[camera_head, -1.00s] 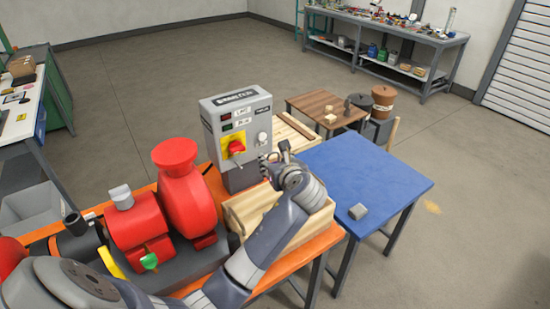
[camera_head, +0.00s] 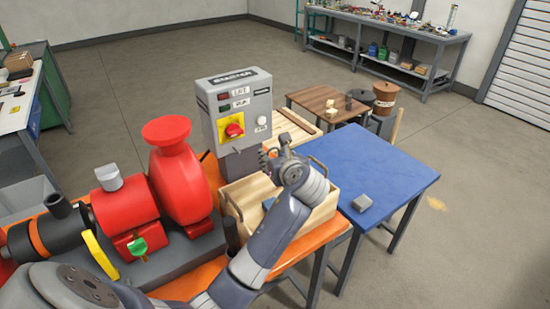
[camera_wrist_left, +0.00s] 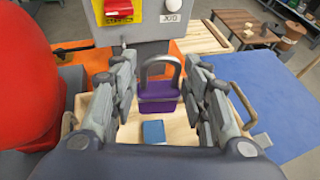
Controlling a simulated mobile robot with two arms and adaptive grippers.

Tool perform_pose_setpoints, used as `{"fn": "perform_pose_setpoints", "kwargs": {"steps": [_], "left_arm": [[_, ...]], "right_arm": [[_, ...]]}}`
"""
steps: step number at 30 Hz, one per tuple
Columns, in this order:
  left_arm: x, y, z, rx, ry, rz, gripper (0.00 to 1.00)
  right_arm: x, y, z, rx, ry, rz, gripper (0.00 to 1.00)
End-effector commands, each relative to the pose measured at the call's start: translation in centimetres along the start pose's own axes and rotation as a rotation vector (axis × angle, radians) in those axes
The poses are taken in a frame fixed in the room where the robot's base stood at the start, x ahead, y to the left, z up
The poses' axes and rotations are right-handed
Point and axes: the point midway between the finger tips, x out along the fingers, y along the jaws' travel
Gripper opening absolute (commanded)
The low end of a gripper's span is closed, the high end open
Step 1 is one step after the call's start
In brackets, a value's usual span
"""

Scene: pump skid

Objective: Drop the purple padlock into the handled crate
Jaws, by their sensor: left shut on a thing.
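The purple padlock (camera_wrist_left: 158,97) with its grey shackle shows in the left wrist view between the fingers of my left gripper (camera_wrist_left: 165,85). The gripper is shut on it. The padlock appears upright, over the handled crate (camera_wrist_left: 118,135), with the crate's floor visible below it. In the head view, my left gripper (camera_head: 270,160) is above the wooden crate (camera_head: 318,217), beside the control box. My arm hides part of the crate. A blue block (camera_wrist_left: 153,131) lies inside the crate. My right gripper is not in view.
The grey control box (camera_head: 238,108) with its red and yellow switch stands behind the crate. The red pump (camera_head: 178,185) is to the left. A blue table (camera_head: 370,170) with a small grey block (camera_head: 362,202) is on the right and mostly clear.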

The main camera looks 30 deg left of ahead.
Motion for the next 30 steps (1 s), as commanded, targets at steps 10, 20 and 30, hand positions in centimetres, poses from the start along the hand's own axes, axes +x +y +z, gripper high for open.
{"fn": "perform_pose_setpoints", "kwargs": {"steps": [10, 20, 30], "left_arm": [[0.0, 0.0, 0.1, -0.001, -0.001, 0.0, 0.66], [-0.7, 0.0, 0.0, -0.001, 0.0, -0.001, 0.66], [-7.3, -0.1, 0.0, -0.002, 0.0, -0.004, 0.66]], "right_arm": [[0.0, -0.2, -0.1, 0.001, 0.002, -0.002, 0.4], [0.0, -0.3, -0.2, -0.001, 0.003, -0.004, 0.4], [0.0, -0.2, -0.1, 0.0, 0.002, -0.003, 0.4]]}}
